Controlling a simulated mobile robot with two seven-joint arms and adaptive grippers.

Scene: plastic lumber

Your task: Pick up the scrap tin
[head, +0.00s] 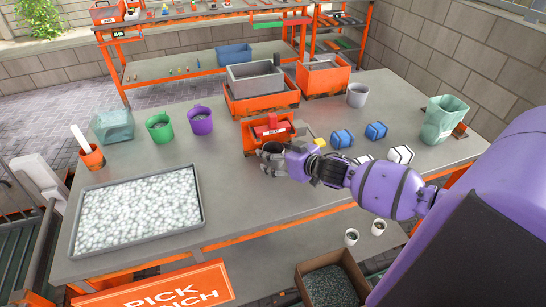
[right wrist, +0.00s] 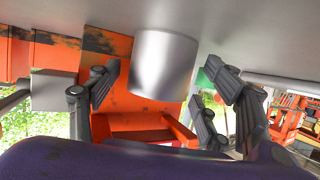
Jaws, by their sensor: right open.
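The scrap tin, a plain silver-grey cylinder, stands on the grey workbench in front of the orange bin with a red block. In the head view the tin (head: 272,148) is partly covered by my right gripper (head: 284,158), which reaches in from the right. In the right wrist view, where the bench top is uppermost, the tin (right wrist: 160,62) appears between the spread fingers of the right gripper (right wrist: 160,80). Gaps show on both sides and I see no contact. The right gripper is open. My left gripper is in neither view.
The orange bin (head: 248,137) is close behind the tin. Blue blocks (head: 342,138) and white blocks (head: 401,154) lie to the right. A pellet tray (head: 203,212) fills the front left. Green (head: 160,127) and purple (head: 200,120) cups stand behind it. Bare bench lies between.

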